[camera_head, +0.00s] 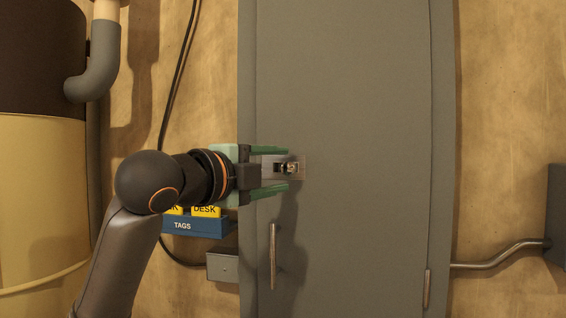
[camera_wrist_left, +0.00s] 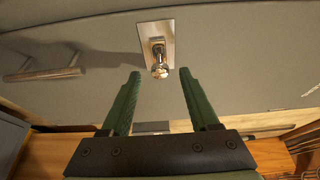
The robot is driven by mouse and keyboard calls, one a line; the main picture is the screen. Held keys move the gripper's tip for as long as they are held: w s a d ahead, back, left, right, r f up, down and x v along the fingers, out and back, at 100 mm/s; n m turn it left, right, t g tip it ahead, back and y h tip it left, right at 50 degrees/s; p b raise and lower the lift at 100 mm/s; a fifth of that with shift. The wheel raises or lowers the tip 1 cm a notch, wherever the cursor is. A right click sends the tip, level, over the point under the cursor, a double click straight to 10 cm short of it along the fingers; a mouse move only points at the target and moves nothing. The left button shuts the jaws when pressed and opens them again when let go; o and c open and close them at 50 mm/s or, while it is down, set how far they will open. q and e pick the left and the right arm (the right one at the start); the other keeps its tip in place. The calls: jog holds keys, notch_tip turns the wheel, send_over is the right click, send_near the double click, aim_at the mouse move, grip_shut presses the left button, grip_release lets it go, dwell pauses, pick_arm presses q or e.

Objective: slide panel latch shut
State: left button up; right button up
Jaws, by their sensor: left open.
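The panel latch (camera_head: 291,167) is a small metal piece with a knob on a plate, set on the grey panel door (camera_head: 350,120). In the left wrist view the latch knob (camera_wrist_left: 160,68) stands on its plate just beyond the fingertips, centred between them. My left gripper (camera_head: 288,168) has green fingers and is open, one finger above and one below the latch in the head view. In the left wrist view its fingers (camera_wrist_left: 160,74) are apart with nothing between them. Part of the latch plate is hidden behind the gripper. My right gripper is not in view.
A vertical door handle (camera_head: 273,256) sits below the latch. A blue tags box (camera_head: 195,226) with yellow tags and a grey box (camera_head: 223,267) are on the wall left of the door. A barrel (camera_head: 40,200) and a pipe (camera_head: 98,75) stand at far left.

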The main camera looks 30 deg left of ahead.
pick_arm(q)
jog(key=shift+w+d, duration=0.1)
jog(key=shift+w, duration=0.95)
grip_shut()
dwell(0.7)
